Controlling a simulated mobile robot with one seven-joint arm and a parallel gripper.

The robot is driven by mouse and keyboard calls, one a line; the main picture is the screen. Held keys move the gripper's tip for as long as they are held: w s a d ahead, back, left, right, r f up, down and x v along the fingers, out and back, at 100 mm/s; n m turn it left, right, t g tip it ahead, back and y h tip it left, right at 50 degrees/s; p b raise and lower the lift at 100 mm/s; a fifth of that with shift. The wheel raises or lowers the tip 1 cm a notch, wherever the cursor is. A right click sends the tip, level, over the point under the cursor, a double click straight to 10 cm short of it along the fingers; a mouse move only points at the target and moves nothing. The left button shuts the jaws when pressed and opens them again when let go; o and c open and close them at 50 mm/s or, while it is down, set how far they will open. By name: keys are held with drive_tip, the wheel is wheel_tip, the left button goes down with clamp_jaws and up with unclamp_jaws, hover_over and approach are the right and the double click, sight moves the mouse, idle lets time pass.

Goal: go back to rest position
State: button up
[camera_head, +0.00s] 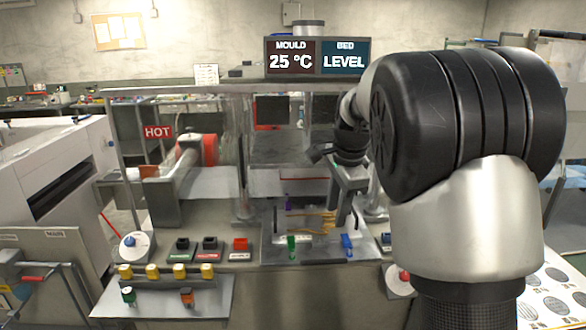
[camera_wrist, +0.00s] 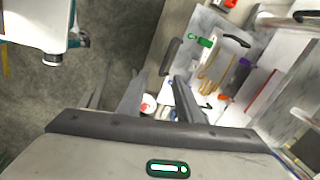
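My gripper (camera_head: 345,208) hangs pointing down at the right part of the machine's bench, in front of the moulding area. My large black and silver arm covers the right side of the head view. No separate object is named by the task.
Below are a green-handled piece (camera_head: 292,246), a blue piece (camera_head: 347,242) and yellow glove-like fingers (camera_head: 312,221). A red HOT sign (camera_head: 158,132) hangs at left. The display (camera_head: 318,57) reads 25 °C and LEVEL. Yellow knobs (camera_head: 179,271) line the front shelf.

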drive_tip(key=s+r+n, duration=0.4)
drive_tip(key=s+r, duration=0.2)
drive_tip(key=s, duration=0.3)
drive_tip(key=s+n+t+p, duration=0.2)
drive_tip(key=s+n, duration=0.9)
drive_tip(key=s, duration=1)
drive_tip(key=shift+s+a+f+n+t+h, duration=0.25)
drive_tip(key=shift+s+f+n+t+h, duration=0.05)
drive_tip(key=shift+s+f+t, duration=0.1)
